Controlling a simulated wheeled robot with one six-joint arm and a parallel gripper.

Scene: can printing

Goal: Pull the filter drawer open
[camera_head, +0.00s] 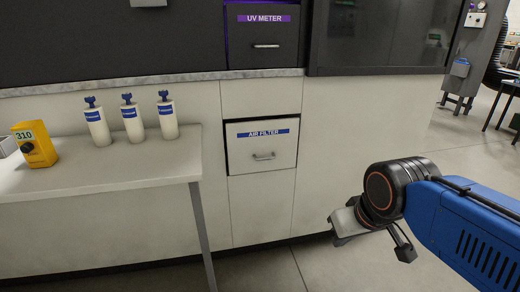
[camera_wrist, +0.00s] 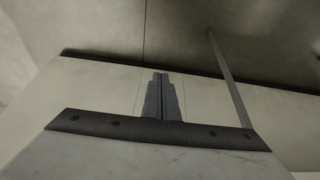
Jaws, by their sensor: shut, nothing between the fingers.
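The filter drawer (camera_head: 262,146) is a white front with a blue "AIR FILTER" label and a small metal bar handle (camera_head: 264,156), set in the pale cabinet below the counter ledge. It looks closed or nearly so; dark gaps show along its edges. My gripper shows in the wrist view (camera_wrist: 162,97) with its two grey fingers together and nothing between them. In the head view it is low and to the right of the drawer, apart from the handle, partly hidden behind my wrist. The drawer handle is not visible in the wrist view.
A "UV METER" drawer (camera_head: 263,36) with its own handle is above. A white table (camera_head: 100,170) at left holds three white bottles (camera_head: 131,118) and a yellow box marked 310 (camera_head: 34,143). Its leg (camera_head: 203,235) stands left of the drawer. Floor at lower middle is clear.

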